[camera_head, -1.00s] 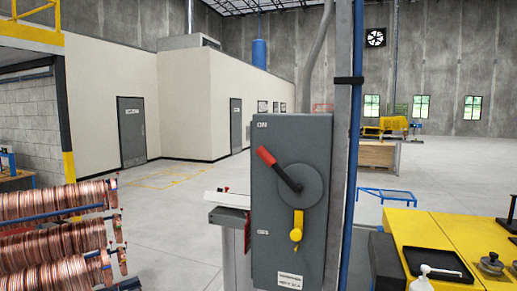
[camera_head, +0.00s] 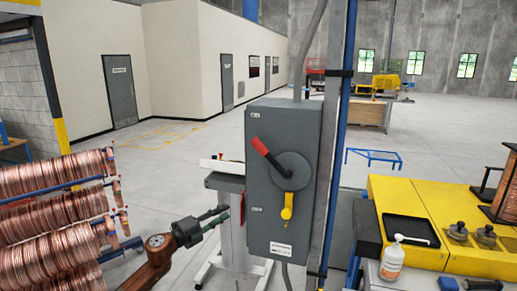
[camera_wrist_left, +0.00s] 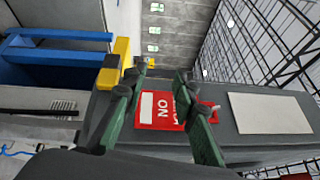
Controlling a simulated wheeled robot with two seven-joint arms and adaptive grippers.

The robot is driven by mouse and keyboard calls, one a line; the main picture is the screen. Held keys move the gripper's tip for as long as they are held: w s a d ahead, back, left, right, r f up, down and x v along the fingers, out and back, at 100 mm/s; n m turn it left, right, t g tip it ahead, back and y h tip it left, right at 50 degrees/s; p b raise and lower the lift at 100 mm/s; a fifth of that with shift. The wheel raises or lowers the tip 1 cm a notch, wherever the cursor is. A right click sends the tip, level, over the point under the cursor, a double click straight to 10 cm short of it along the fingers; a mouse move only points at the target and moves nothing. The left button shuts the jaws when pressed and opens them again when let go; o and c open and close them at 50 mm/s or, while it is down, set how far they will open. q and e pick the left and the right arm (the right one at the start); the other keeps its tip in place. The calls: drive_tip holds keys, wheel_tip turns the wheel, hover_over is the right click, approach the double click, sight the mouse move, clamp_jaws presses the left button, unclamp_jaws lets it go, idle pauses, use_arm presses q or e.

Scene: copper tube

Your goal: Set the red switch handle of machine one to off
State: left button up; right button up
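The grey switch box (camera_head: 300,225) of the machine stands upright in the middle of the head view. Its red switch handle (camera_head: 259,146) points up and left from a round grey hub (camera_head: 296,172), toward the small upper label (camera_head: 255,114); another label (camera_head: 257,209) sits lower down. A yellow tab (camera_head: 287,207) hangs below the hub. My left gripper (camera_head: 222,214) is left of and below the handle, apart from it. In the left wrist view, its green fingers (camera_wrist_left: 160,72) stand apart with nothing held. My right gripper is not in view.
A grey stand (camera_head: 235,250) is behind my left gripper. Copper coils on a rack (camera_head: 55,225) are at left. A post (camera_head: 333,150) adjoins the box. A yellow bench (camera_head: 435,200) with a white bottle (camera_head: 392,262) is at right. The wrist view shows a red sign (camera_wrist_left: 160,108).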

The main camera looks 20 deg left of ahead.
use_arm(q)
drive_tip(key=s+d+r+m+g+h+p, duration=0.1)
drive_tip(key=s+d+r+m, duration=0.2)
drive_tip(key=r, duration=0.7)
drive_tip(key=s+d+r+m+g+h+p, duration=0.1)
drive_tip(key=s+d+r+m+h+p, duration=0.15)
drive_tip(key=r, duration=0.65)
drive_tip(key=m+g+p, duration=0.1)
drive_tip(key=m+p, duration=0.1)
drive_tip(key=m, duration=0.5)
approach(254, 146)
drive_tip(key=x, duration=0.4)
drive_tip(key=shift+w+r, duration=0.1)
drive_tip(key=shift+w, duration=0.05)
drive_tip(key=p+x, duration=0.2)
drive_tip(key=x, duration=0.4)
drive_tip(key=shift+d+p, duration=0.15)
drive_tip(key=shift+p, duration=0.25)
drive_tip(key=shift+w+d+f, duration=0.2)
drive_tip(key=shift+w+d, duration=0.15)
drive_tip(key=shift+w, duration=0.15)
drive_tip(key=shift+c, duration=0.6)
clamp_jaws()
